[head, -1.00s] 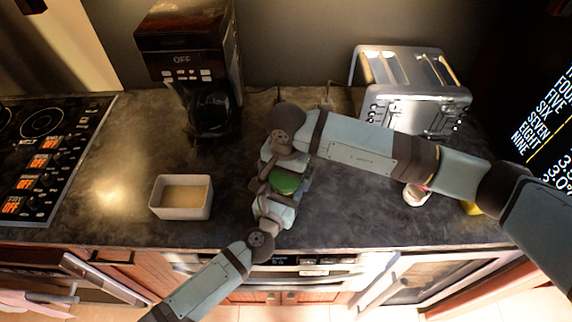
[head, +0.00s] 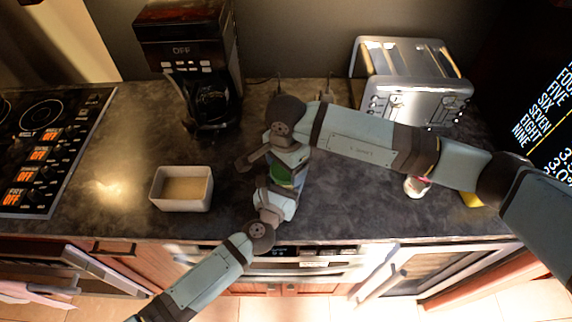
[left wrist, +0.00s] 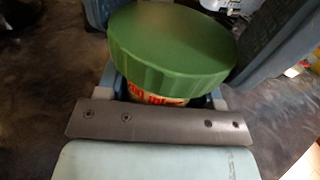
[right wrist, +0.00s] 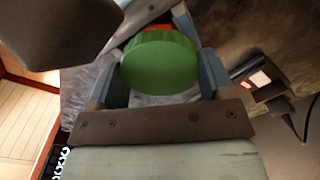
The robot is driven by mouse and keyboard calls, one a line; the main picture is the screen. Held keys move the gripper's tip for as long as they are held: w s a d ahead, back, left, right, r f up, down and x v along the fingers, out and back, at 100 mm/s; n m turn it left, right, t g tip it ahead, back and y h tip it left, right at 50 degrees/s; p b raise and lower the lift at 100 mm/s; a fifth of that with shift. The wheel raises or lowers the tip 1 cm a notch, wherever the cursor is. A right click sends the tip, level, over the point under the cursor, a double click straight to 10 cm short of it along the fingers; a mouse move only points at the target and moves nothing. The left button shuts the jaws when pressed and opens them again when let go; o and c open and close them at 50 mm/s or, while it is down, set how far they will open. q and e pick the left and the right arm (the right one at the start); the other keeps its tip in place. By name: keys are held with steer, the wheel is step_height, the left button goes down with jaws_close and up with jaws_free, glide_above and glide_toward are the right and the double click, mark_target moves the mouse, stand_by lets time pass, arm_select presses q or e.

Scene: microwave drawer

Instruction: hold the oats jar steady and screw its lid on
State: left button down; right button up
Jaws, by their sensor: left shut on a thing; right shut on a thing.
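The oats jar stands on the counter in the head view, mostly hidden by my grippers; a strip of its coloured label (left wrist: 155,98) shows in the left wrist view. Its green lid (head: 283,175) sits on top of the jar and is large in the left wrist view (left wrist: 172,45). My left gripper (head: 277,187) comes from the front and is shut around the jar body below the lid. My right gripper (head: 286,166) is above and shut on the lid; in the right wrist view its fingers flank the lid (right wrist: 160,62). Whether the threads are engaged cannot be seen.
A pale rectangular dish (head: 181,205) stands left of the jar. A coffee maker (head: 185,40) and a silver toaster (head: 410,85) stand behind. A small red-and-white item (head: 416,187) and a yellow item (head: 471,199) lie right. The stove (head: 40,150) is at far left.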

arm_select(q)
steer(key=shift+w+a, duration=0.1)
steer(key=shift+a, duration=0.1)
arm_select(e)
steer(key=m, duration=0.4)
steer(key=shift+m, duration=0.3)
steer(key=m, duration=0.4)
steer(key=shift+f, duration=0.1)
steer(key=m, duration=0.5)
arm_select(q)
steer(key=shift+w+a, duration=0.1)
arm_select(e)
steer(key=m, duration=0.6)
steer(key=o, duration=0.9)
steer(key=shift+c, duration=0.2)
steer(key=shift+o, duration=0.8)
arm_select(q)
steer(key=shift+d, duration=0.2)
arm_select(e)
steer(key=shift+a, duration=0.1)
